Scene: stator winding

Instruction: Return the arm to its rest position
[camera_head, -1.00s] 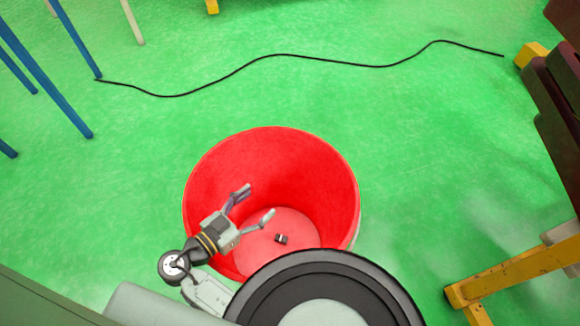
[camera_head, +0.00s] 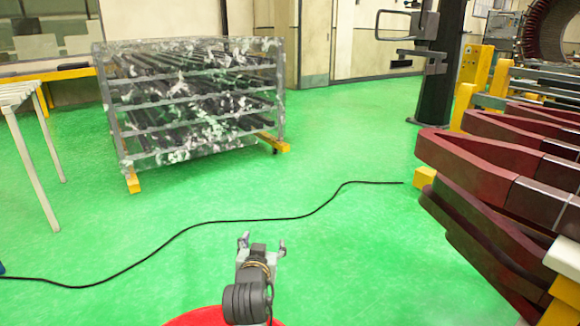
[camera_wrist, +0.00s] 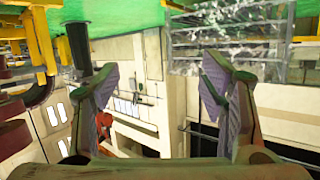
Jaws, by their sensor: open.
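In the wrist view my gripper (camera_wrist: 160,88) shows two fingers wide apart. The wrist view appears upside down, with green floor at its top.
A wrapped rack (camera_head: 195,105) stands at the back left. Dark red coils (camera_head: 490,165) on yellow supports line the right side. A black cable (camera_head: 240,219) crosses the green floor. A white-legged table (camera_head: 35,140) stands at left. Open floor lies in the middle.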

